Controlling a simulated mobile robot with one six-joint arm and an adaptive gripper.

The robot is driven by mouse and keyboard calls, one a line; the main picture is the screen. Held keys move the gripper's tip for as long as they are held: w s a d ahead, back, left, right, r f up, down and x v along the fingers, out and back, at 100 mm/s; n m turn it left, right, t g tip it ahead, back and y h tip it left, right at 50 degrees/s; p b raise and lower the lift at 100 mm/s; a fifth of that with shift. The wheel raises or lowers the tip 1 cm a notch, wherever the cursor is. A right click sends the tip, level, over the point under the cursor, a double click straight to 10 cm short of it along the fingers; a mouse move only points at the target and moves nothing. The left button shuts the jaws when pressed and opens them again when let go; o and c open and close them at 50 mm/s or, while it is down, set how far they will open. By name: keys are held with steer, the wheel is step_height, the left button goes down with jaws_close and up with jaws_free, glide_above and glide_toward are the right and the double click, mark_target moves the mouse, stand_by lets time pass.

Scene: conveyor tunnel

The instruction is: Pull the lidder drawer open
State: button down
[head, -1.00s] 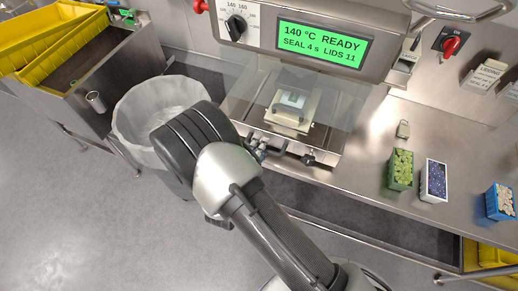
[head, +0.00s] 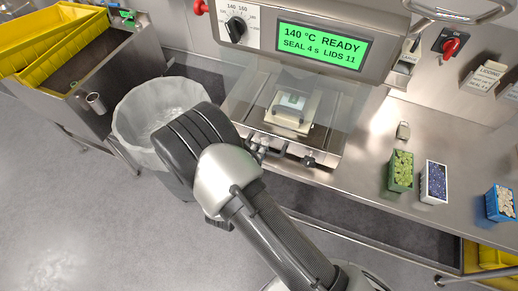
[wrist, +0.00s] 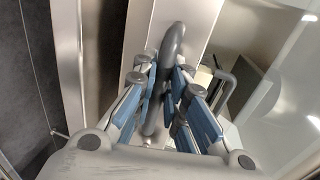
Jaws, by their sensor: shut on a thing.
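The lidder drawer's front (head: 318,152) is under the machine with the green display (head: 322,46). A pale fixture (head: 292,113) with a small plate on it shows through the clear cover. In the wrist view, the drawer's dark grey bar handle (wrist: 172,48) passes between the blue-padded fingers of my gripper (wrist: 167,88). The fingers are shut on the handle. In the head view, my wrist and arm hide most of the gripper and the handle's left side.
A lined bin (head: 140,108) stands left of the drawer, close behind my arm. Floor at lower left is clear.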

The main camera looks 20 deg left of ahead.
stand_by(0.3)
steer(key=f+p+v, duration=0.2)
steer(key=f+v, duration=0.1)
steer(key=v, duration=1.5)
steer(key=shift+s+f+p, duration=0.35)
steer(key=shift+s+p, duration=0.05)
steer(key=shift+s, duration=0.35)
steer(key=shift+a, duration=0.15)
steer(key=c, duration=1.6)
jaws_free()
steer(key=v, duration=1.2)
